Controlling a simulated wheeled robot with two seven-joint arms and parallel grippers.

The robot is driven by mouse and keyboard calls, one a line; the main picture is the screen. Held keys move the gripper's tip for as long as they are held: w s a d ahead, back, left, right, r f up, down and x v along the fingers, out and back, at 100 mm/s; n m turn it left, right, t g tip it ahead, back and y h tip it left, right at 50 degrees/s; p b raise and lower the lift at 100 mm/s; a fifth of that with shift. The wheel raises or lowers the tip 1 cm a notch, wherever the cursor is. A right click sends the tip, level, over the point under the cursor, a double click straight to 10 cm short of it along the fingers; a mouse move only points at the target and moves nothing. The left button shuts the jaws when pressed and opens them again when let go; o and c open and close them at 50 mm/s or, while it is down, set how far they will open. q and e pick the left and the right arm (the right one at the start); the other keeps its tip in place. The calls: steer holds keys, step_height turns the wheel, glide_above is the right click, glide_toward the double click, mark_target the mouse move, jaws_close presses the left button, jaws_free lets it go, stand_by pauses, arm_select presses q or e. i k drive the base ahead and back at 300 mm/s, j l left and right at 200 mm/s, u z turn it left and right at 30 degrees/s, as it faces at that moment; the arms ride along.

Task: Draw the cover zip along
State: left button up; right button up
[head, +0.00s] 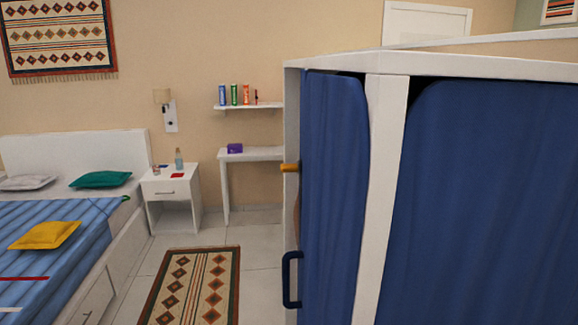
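A wardrobe with a white frame (386,190) fills the right side of the head view. Blue fabric cover panels hang in it, a narrow one (333,190) on the left and a wide one (490,210) on the right. Dark gaps show at their rounded top corners. A dark blue handle (287,280) and an orange peg (289,167) stick out at the wardrobe's left edge. I cannot make out a zip or its pull. Neither of my grippers is in view.
A bed (125,215) with cushions stands at the left. A white nightstand (172,205), a small side table (252,153) and a wall shelf (248,107) are at the back. A patterned rug (190,285) lies on the tiled floor between bed and wardrobe.

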mark_target(294, 167)
steer(key=j+z, duration=0.15)
steer(key=j, duration=0.35)
steer(key=k+j+u, duration=0.1)
steer(key=k+j, duration=0.5)
steer(key=k, duration=0.1)
